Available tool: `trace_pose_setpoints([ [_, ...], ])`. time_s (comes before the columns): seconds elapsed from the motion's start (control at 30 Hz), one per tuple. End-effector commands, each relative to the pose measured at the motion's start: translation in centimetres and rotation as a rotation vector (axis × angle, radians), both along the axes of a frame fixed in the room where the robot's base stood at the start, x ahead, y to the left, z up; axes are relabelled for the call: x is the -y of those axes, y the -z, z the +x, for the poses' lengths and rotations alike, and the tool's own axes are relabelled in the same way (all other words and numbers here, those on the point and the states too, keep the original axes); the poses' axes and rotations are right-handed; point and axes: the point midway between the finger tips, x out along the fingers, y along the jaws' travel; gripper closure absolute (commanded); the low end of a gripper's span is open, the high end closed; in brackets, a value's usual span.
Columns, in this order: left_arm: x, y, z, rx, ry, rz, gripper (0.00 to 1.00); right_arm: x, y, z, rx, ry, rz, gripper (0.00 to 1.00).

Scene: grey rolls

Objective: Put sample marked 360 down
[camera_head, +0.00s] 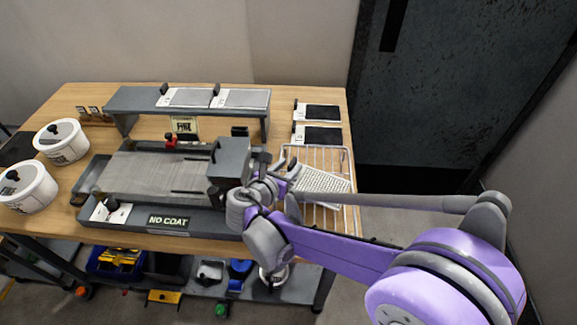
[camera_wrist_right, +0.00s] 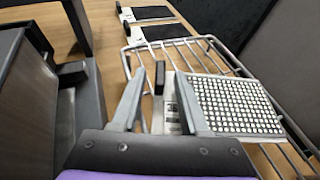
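A flat sample (camera_head: 322,181) with a perforated, dotted grey plate, a white label strip and a small black tab lies on the wire rack (camera_head: 330,226) at the table's right end. In the right wrist view the dotted sample (camera_wrist_right: 237,106) lies on the rack (camera_wrist_right: 215,58). My right gripper (camera_head: 289,172) is over the sample's label end. In the wrist view its fingers (camera_wrist_right: 160,76) are apart, with the black tab between them and gaps on both sides. The label is too small to read, so I cannot confirm 360. My left gripper is out of view.
A coating machine marked NO COAT (camera_head: 168,221) stands left of the rack. Two dark samples (camera_head: 322,112) lie behind the rack. A grey raised shelf (camera_head: 135,98) holds two grey samples (camera_head: 190,97). Two white tubs (camera_head: 62,142) stand at the left.

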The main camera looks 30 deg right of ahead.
Motion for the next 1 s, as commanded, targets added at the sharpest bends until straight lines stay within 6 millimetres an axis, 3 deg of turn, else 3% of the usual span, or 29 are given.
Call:
trace_pose_setpoints([
  [0.27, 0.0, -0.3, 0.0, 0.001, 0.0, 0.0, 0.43, 0.0, -0.4, 0.0, 0.0, 0.0, 0.0, 0.56],
  [0.8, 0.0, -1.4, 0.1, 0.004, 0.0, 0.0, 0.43, -7.6, -4.2, -5.4, 0.001, -0.005, 0.001, 0.56],
  [1.0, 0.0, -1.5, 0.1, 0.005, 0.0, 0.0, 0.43, -8.9, -4.8, -6.4, 0.0, -0.001, 0.0, 0.56],
])
